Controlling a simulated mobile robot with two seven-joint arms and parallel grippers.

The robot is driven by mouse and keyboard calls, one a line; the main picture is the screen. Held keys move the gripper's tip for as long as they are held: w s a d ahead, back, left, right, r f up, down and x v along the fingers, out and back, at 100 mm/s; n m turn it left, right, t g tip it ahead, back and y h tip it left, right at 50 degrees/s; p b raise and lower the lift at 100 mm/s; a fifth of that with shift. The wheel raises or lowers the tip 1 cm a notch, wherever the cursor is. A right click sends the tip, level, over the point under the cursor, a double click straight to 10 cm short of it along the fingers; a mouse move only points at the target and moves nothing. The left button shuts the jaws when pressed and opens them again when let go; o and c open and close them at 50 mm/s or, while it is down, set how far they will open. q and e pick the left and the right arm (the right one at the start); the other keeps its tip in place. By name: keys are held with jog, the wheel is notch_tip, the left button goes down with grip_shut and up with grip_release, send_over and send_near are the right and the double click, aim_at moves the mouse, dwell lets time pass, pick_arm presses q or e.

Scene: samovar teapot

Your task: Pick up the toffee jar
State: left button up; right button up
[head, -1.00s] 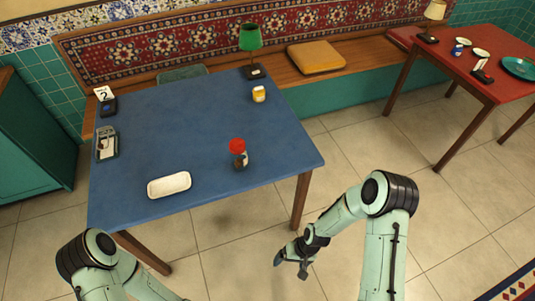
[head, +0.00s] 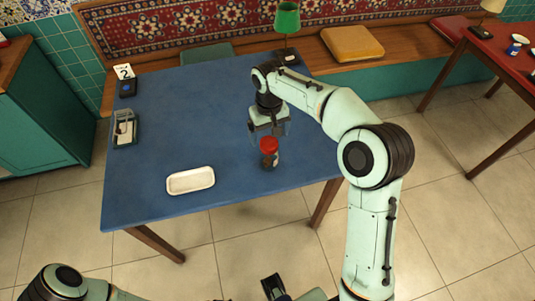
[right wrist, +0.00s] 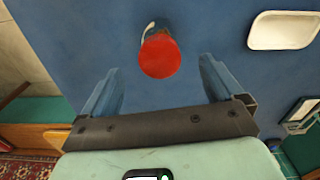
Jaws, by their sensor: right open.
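The jar with the red lid (head: 269,146), which I take for the toffee jar, stands upright on the blue table (head: 150,150), near its front right part. Its body looks dark. My right gripper (head: 270,128) is open, just behind and above the jar in the head view. In the right wrist view the red lid (right wrist: 160,55) lies ahead between the two blue fingers (right wrist: 159,78), with a gap on both sides. I see no contact. The lid hides most of the jar's body there. My left gripper is not in view; only part of the left arm shows.
A white dish (head: 190,180) lies left of the jar. A grey tray (head: 124,128), a number 2 card (head: 124,71) and a green lamp (head: 287,18) stand farther off. The table between dish and tray is clear. A bench with a yellow cushion (head: 352,43) runs behind.

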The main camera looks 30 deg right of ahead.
aim_at(269, 149)
jog(key=f, duration=0.9)
jog(key=shift+w+f+b, duration=0.1)
jog(key=shift+w+b, duration=0.1)
jog(key=shift+b, duration=0.15)
jog(key=c, duration=1.4)
jog(key=shift+r, duration=0.2)
